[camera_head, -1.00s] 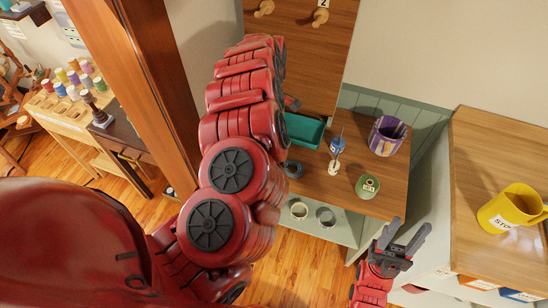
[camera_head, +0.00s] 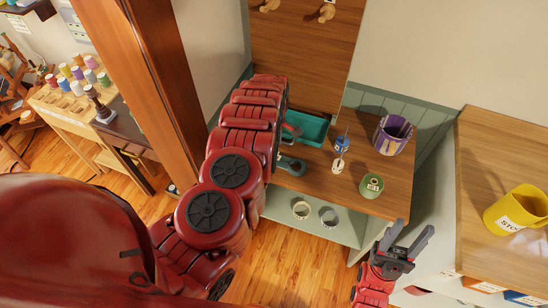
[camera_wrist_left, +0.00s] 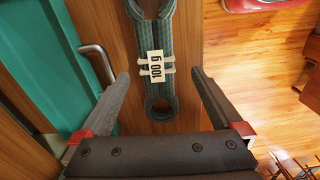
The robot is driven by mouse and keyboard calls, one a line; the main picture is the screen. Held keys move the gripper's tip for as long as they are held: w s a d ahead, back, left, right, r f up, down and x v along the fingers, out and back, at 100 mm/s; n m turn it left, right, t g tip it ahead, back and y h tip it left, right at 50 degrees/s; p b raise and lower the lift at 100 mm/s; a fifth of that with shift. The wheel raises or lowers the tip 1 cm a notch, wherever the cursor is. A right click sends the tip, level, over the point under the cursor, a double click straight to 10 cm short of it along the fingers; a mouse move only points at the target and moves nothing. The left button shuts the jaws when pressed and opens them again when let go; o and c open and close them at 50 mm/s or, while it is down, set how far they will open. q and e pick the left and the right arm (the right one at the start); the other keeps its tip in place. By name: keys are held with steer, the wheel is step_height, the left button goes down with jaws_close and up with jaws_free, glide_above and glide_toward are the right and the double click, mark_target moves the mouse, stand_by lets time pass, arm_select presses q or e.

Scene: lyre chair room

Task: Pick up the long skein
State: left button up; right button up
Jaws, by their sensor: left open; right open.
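The long skein (camera_wrist_left: 156,85) is a blue-green patterned loop with a white "100 g" label. It lies on the wooden bench top in the left wrist view. In the head view (camera_head: 292,166) my left arm hides part of it. My left gripper (camera_wrist_left: 160,80) is open, with one finger to each side of the skein's lower part. The fingers look apart from it, and their height above it is hard to tell. In the head view the left gripper is mostly hidden behind its arm. My right gripper (camera_head: 413,231) is open and empty, in front of the bench's right side.
A teal tray (camera_head: 313,130) with a metal handle lies beside the skein. A small blue-and-white item (camera_head: 340,148), a green spool (camera_head: 370,186) and a purple pot (camera_head: 392,136) stand on the bench. Two rings lie on the shelf below. A yellow mug (camera_head: 518,208) stands on the right counter.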

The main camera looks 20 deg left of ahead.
arm_select(q)
steer(key=shift+w+a+f, duration=0.1)
steer(key=shift+w+f, duration=0.1)
steer(key=shift+f, duration=0.5)
step_height(320, 180, down, 2)
steer(key=shift+w+f, duration=0.1)
steer(key=shift+f, duration=0.35)
steer(key=shift+c, duration=0.2)
steer(key=c, duration=1.4)
